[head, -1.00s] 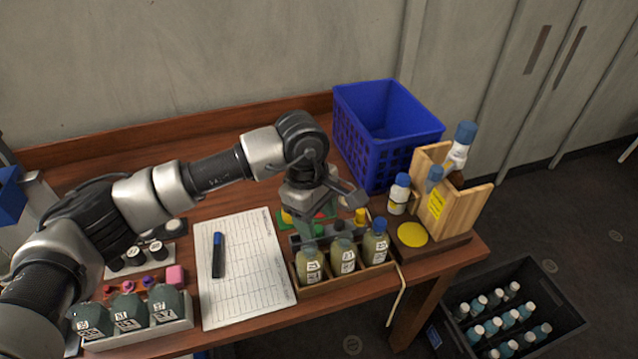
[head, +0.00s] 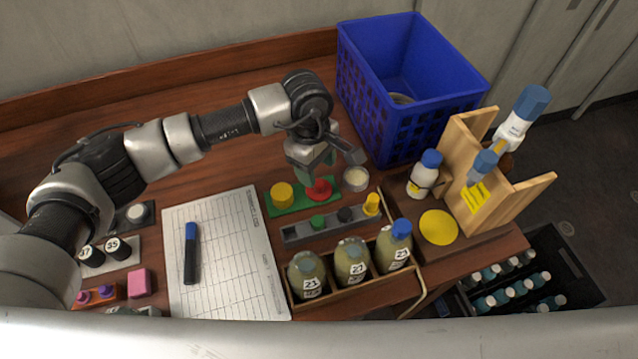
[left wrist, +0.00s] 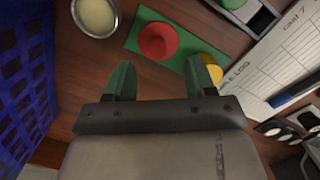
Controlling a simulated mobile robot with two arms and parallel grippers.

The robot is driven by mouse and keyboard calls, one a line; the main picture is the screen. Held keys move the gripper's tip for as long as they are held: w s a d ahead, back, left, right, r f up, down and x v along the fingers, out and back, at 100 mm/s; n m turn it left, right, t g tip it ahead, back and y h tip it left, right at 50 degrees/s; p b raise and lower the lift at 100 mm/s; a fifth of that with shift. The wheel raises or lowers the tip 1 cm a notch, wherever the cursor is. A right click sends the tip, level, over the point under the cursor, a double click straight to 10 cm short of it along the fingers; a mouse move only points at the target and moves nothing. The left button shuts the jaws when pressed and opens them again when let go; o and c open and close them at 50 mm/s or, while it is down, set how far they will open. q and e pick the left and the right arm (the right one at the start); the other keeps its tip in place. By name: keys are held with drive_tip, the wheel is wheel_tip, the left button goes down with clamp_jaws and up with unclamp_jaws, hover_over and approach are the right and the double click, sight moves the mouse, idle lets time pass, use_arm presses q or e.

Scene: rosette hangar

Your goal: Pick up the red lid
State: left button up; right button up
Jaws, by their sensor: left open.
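The red lid (head: 320,188) lies on a green mat (head: 290,207), with a yellow lid (head: 283,195) to its left. My left gripper (head: 311,166) is over the far side of the mat and partly covers the red lid's far edge in the head view. In the left wrist view the red lid (left wrist: 157,40) is whole, a little beyond the fingertips and roughly centred between them. The left gripper (left wrist: 160,75) is open and empty, with its two green fingers spread. My right gripper is in neither view.
A cream-filled metal dish (head: 356,179) stands right of the mat. A grey rack (head: 330,225) with small caps and a wooden bottle crate (head: 355,289) stand in front. A blue basket (head: 375,110) is behind right. A log sheet (head: 225,260) lies left.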

sight(319, 183)
use_arm(q)
drive_tip(key=shift+f, duration=0.35)
drive_tip(key=f+p, duration=0.2)
drive_tip(key=f, duration=0.1)
drive_tip(key=shift+d+f, duration=0.2)
drive_tip(key=shift+f, duration=0.65)
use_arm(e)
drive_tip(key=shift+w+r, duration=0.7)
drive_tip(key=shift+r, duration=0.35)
use_arm(q)
drive_tip(key=c, duration=1)
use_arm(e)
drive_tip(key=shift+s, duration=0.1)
